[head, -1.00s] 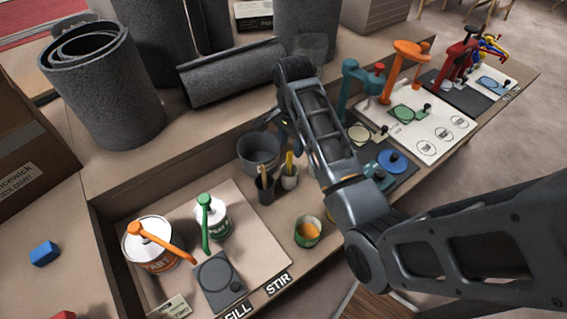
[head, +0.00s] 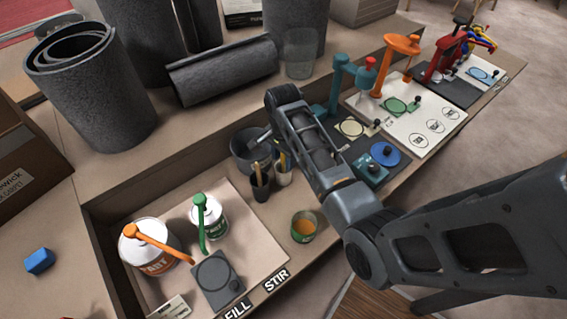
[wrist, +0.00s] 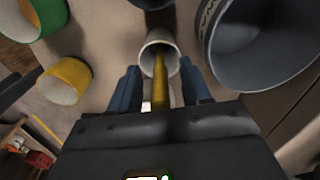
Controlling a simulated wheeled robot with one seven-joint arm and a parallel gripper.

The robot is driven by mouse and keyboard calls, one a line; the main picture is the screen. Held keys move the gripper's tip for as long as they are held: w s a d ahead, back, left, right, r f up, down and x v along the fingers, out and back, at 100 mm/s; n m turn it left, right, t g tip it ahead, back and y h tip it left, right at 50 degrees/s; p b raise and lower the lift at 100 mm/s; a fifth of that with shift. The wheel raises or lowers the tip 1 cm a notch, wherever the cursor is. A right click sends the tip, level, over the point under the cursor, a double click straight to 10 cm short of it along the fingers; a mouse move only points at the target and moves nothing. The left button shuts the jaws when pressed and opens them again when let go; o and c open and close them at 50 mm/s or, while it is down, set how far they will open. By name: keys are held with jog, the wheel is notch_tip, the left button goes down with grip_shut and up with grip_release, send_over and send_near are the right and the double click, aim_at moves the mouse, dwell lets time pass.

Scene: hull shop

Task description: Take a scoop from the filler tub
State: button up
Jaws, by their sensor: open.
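My gripper (wrist: 161,82) is open, with one finger on each side of a yellow handle (wrist: 161,88). The handle stands in a small white cup (wrist: 174,50), which also shows in the head view (head: 284,176); its lower end is hidden inside. Whether the fingers touch the handle I cannot tell. A large dark grey bucket (head: 240,152) stands beside the cup, and its lettered wall shows in the wrist view (wrist: 208,50). I read no label that says which one is the filler tub.
A black cup (head: 260,191) with a stick stands left of the white cup. Two cans with an orange pump (head: 150,236) and a green pump (head: 201,222) stand on a pale board. A teal stand (head: 343,85) is right of my arm. Grey rolls (head: 95,90) stand on the ledge behind.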

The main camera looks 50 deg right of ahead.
jog(key=shift+c, duration=0.2)
grip_shut()
dwell(0.3)
